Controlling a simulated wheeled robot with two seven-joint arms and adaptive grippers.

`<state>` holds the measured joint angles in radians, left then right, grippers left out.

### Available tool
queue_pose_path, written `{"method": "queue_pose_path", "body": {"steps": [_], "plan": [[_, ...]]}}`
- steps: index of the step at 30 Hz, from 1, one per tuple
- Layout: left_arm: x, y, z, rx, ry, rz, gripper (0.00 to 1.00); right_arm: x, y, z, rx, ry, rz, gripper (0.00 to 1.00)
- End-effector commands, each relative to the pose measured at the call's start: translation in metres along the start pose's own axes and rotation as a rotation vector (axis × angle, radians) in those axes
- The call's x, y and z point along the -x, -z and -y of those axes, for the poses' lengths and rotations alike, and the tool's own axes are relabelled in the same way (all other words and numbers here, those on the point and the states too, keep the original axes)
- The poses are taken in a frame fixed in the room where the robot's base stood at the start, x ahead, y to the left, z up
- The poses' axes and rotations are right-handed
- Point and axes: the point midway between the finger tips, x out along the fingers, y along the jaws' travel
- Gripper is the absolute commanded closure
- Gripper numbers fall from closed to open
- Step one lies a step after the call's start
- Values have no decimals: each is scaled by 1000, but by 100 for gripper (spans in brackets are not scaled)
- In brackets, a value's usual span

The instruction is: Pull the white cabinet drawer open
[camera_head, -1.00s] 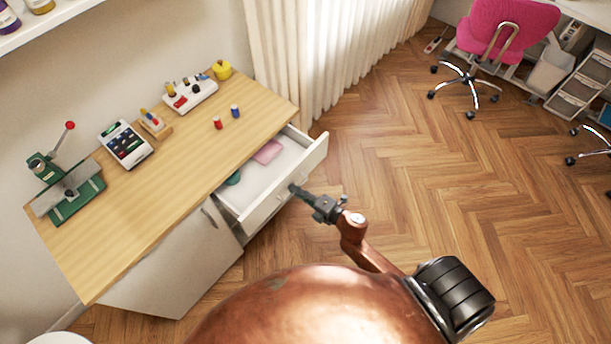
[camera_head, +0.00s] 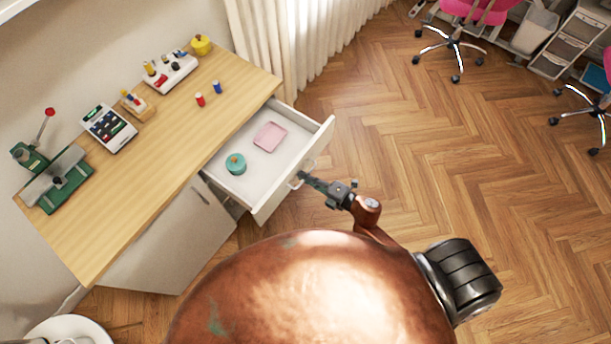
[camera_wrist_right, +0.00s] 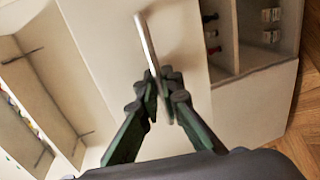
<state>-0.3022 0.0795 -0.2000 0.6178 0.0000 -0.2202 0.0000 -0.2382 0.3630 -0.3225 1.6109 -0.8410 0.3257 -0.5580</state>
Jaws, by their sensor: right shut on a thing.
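The white cabinet drawer (camera_head: 290,170) stands pulled well out from under the wooden tabletop in the head view. A pink tray (camera_head: 270,137) and a round teal item (camera_head: 236,163) lie inside it. My right gripper (camera_head: 304,178) is at the outer face of the drawer front, shut on the drawer's handle (camera_head: 295,184). The right wrist view shows its two fingers (camera_wrist_right: 163,92) closed around the bar handle (camera_wrist_right: 147,42) on the pale front. My left gripper is in neither view.
The wooden tabletop (camera_head: 190,130) holds a green press (camera_head: 55,180), a calculator-like device (camera_head: 108,127), red and blue spools and small racks. Open parquet floor (camera_head: 420,170) lies right of the drawer. Chairs (camera_head: 452,45) stand farther back.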

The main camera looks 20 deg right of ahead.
Motion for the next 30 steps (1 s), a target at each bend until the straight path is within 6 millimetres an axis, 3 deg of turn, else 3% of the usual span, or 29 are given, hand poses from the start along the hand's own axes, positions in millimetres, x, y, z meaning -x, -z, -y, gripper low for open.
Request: {"method": "queue_pose_path", "body": {"steps": [2,3,6,17,30], "plan": [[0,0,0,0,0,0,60,0,-1,0,0,1,1,100],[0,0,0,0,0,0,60,0,-1,0,0,1,2,92],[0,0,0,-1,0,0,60,1,-1,0,0,1,2,87],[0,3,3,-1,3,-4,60,8,-1,1,0,1,2,87],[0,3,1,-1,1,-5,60,92,0,1,-1,3,3,87]]}}
